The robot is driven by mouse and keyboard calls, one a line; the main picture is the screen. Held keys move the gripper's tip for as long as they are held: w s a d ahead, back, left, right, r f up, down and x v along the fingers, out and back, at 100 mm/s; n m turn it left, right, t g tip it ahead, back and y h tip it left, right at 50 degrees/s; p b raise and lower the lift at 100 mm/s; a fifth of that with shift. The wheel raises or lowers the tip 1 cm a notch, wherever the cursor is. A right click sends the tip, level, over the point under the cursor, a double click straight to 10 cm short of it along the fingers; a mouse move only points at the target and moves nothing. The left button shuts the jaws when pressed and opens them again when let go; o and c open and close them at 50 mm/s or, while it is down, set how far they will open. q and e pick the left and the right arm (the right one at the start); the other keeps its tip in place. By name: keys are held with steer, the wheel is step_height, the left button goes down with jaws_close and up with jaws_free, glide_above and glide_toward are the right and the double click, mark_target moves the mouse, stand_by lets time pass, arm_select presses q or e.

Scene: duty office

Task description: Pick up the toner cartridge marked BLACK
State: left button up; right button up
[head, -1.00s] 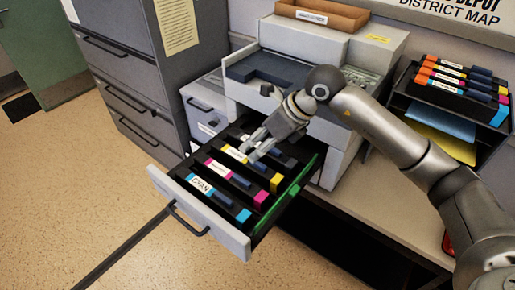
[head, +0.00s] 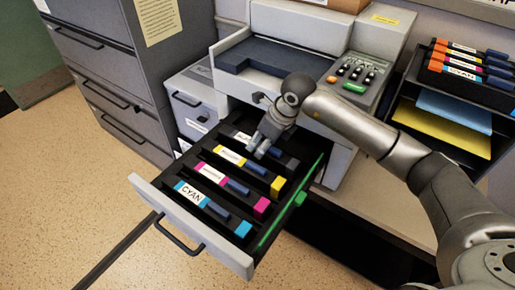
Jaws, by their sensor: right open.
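An open drawer (head: 146,190) of the printer holds several toner cartridges in a row of slots. The rearmost cartridge (head: 290,163) has a dark end and a white label partly hidden by my gripper; its lettering is too small to read, but its dark colour fits BLACK. In front of it lie the yellow cartridge (head: 278,186), the magenta cartridge (head: 262,207) and the cartridge marked CYAN (head: 190,193). My right gripper (head: 259,150) is open, pointing down over the rearmost cartridge, its fingertips close to the cartridge's middle. I cannot tell whether they touch it. My left gripper is out of view.
The printer (head: 300,30) stands directly behind the drawer, with a control panel (head: 360,73) at right. A green strip (head: 298,200) runs along the drawer's right side. A black rack (head: 400,85) at right holds more cartridges. A grey filing cabinet (head: 95,55) stands at left.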

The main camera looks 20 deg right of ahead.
mark_target(259, 145)
steer(key=shift+x, duration=1.2)
steer(key=shift+w+f+p, duration=0.1)
steer(key=shift+f+p, duration=0.2)
steer(key=shift+f, duration=0.25)
steer(key=shift+c, duration=1.2)
steer(key=c, duration=0.5)
jaws_close()
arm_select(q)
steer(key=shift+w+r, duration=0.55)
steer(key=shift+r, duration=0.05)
arm_select(e)
steer(key=shift+w, duration=0.1)
